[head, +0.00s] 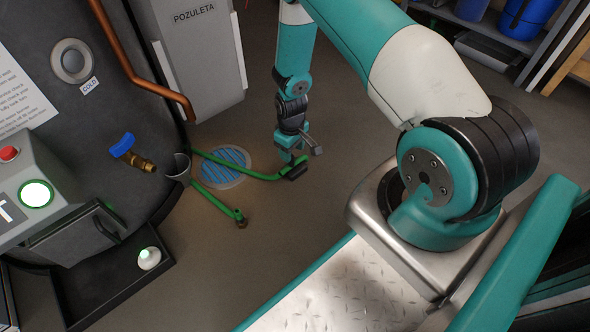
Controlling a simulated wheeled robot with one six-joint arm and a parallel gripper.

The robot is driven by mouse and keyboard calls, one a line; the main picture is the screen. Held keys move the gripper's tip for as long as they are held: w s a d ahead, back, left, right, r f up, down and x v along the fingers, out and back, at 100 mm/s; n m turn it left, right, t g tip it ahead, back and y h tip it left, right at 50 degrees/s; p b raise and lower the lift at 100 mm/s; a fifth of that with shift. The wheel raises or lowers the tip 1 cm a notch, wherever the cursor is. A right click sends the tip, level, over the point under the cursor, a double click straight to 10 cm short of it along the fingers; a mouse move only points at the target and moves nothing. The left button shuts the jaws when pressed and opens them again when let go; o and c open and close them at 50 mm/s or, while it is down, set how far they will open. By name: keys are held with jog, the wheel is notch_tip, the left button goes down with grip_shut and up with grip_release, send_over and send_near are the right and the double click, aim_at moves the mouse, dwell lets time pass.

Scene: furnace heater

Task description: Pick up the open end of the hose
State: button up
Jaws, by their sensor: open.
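A green hose (217,162) lies by the dark furnace tank, in two visible lengths. One length runs right to my gripper, where its end is partly hidden by the fingers. The other length (212,197) runs down and right to an end with a small dark fitting (242,223) on the floor. My gripper (305,160) points down, jaws open, at the first length's right end. I cannot tell whether that end lies between the fingers or touches one.
A brass tap with a blue handle (128,149) and a grey funnel (178,167) are at the tank. A black tray (101,287) is lower left. Floor around my gripper is clear.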

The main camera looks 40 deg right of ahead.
aim_at(294, 163)
notch_tip(294, 163, down, 4)
jog(key=b, duration=0.2)
jog(key=shift+a+b, duration=0.1)
jog(key=shift+b, duration=0.25)
jog(key=shift+w+r, duration=0.1)
jog(key=shift+r, duration=0.05)
jog(key=shift+c, duration=0.3)
grip_shut()
jog(key=shift+r, duration=0.15)
